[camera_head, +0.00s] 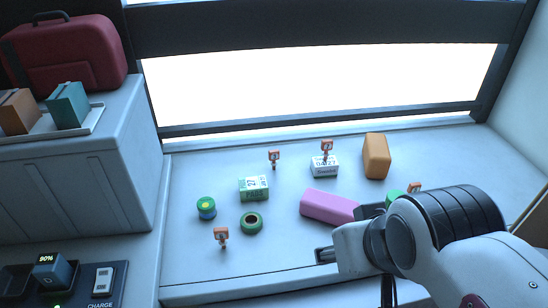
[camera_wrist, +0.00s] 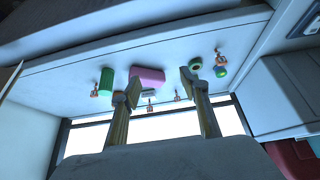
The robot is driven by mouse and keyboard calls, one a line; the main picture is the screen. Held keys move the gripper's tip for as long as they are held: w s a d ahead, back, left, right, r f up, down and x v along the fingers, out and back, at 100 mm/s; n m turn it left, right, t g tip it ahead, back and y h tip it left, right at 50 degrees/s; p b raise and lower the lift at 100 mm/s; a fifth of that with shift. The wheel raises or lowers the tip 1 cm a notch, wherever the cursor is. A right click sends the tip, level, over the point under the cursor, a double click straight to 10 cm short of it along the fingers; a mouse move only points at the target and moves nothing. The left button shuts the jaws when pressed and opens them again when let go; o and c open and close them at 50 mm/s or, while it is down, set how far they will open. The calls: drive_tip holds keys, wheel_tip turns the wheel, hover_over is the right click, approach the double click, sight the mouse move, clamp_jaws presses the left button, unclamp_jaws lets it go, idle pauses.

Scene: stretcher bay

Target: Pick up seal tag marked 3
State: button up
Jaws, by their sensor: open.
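Several small orange seal tags stand on the pale bench: one at the front left (camera_head: 221,236), one at the back (camera_head: 274,158), one at the white box (camera_head: 326,148) and one partly hidden behind my arm (camera_head: 414,187). Their numbers are too small to read, so I cannot tell which is marked 3. Tags also show in the wrist view at the left (camera_wrist: 94,89), low centre (camera_wrist: 149,105), right of that (camera_wrist: 177,95) and upper right (camera_wrist: 218,53). My gripper (camera_head: 346,232) is open and empty at the bench's right front; its fingers (camera_wrist: 160,86) show apart in the wrist view.
A pink block (camera_head: 328,206) lies just beyond my gripper. A green box (camera_head: 254,188), green ring (camera_head: 251,222), blue-green roll (camera_head: 206,208), white box (camera_head: 324,168) and orange block (camera_head: 376,156) are spread around. The front-middle bench is clear. A cabinet (camera_head: 130,150) borders the left.

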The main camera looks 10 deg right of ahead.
drive_tip(key=w+t, duration=0.2)
drive_tip(key=w, duration=1.2)
drive_tip(key=t, duration=0.3)
hover_over(273, 155)
drive_tip(key=s+d, duration=0.3)
drive_tip(key=s, duration=1)
wheel_tip(273, 155, down, 7)
drive_tip(key=w+a+f+n+t+y, duration=0.1)
drive_tip(key=w+f+t, duration=0.1)
drive_tip(key=w+f, duration=0.5)
drive_tip(key=shift+w+f+t+y, duration=0.3)
drive_tip(key=shift+w, duration=0.2)
drive_tip(key=shift+w, duration=0.1)
drive_tip(key=shift+x, duration=1.2)
drive_tip(key=shift+a+f, duration=0.15)
drive_tip(key=shift+f, duration=0.05)
